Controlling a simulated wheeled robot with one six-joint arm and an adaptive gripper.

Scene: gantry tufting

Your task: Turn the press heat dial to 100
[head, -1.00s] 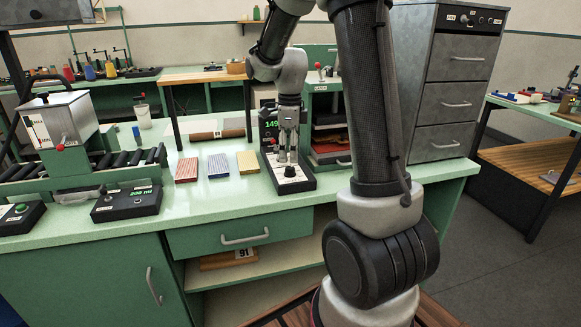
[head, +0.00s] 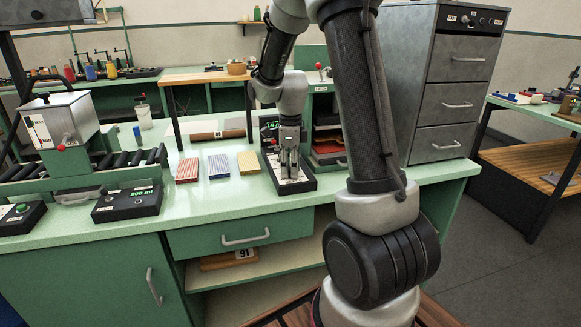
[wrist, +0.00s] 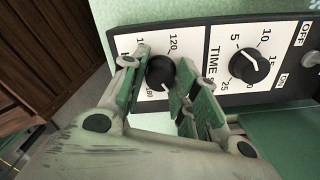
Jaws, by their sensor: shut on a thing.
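The press heat dial (wrist: 161,71) is a black knob on a white panel in the wrist view. My gripper (wrist: 155,82) is shut on it, one finger on each side. Of the printed scale, 120 and 180 show; the rest is hidden or cut off by my fingers, and I cannot tell where the pointer stands. In the head view my gripper (head: 289,168) points down onto the press's control panel (head: 303,186) and hides the dial. The green press display (head: 272,125) is partly covered by my arm and appears to read about 147.
A TIME dial (wrist: 249,65) sits beside the heat dial, with an OFF/ON switch (wrist: 312,59) farther right. Red, blue and yellow blocks (head: 218,165) lie left of the press on the green bench (head: 240,200). A metal drawer cabinet (head: 445,90) stands to the right.

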